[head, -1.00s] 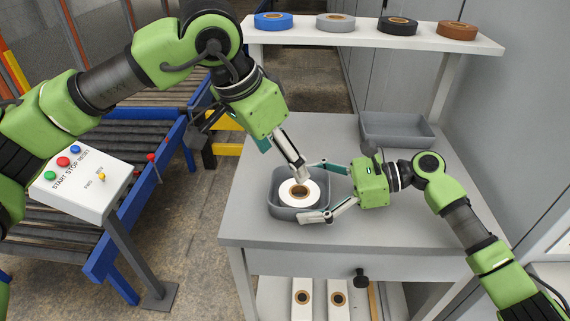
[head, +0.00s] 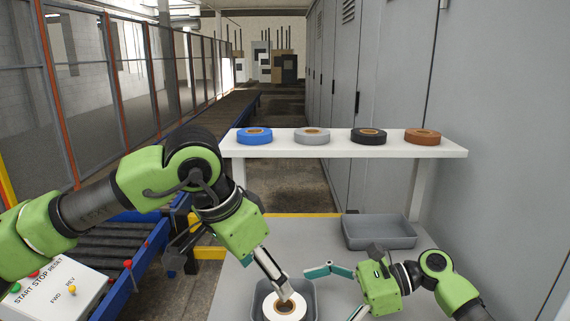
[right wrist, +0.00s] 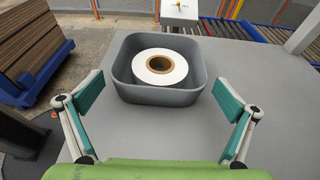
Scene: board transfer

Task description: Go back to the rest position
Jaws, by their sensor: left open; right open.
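A white tape roll (head: 291,309) with a brown core lies flat in a small grey bin (head: 311,299) at the bottom of the head view. My left gripper (head: 284,290) points down at the roll; it is open, and whether it touches the roll cannot be told. My right gripper (head: 337,292) is open and empty to the right of the bin. In the right wrist view, the bin (right wrist: 160,97) and the roll (right wrist: 160,70) lie ahead of the right gripper's spread fingers (right wrist: 160,105). The left gripper does not show there.
A white shelf (head: 345,148) bears a blue roll (head: 254,136), a grey roll (head: 312,136), a black roll (head: 368,137) and a brown roll (head: 422,137). An empty grey tray (head: 380,233) sits behind my right arm. A button box (head: 65,290) and conveyor stand left.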

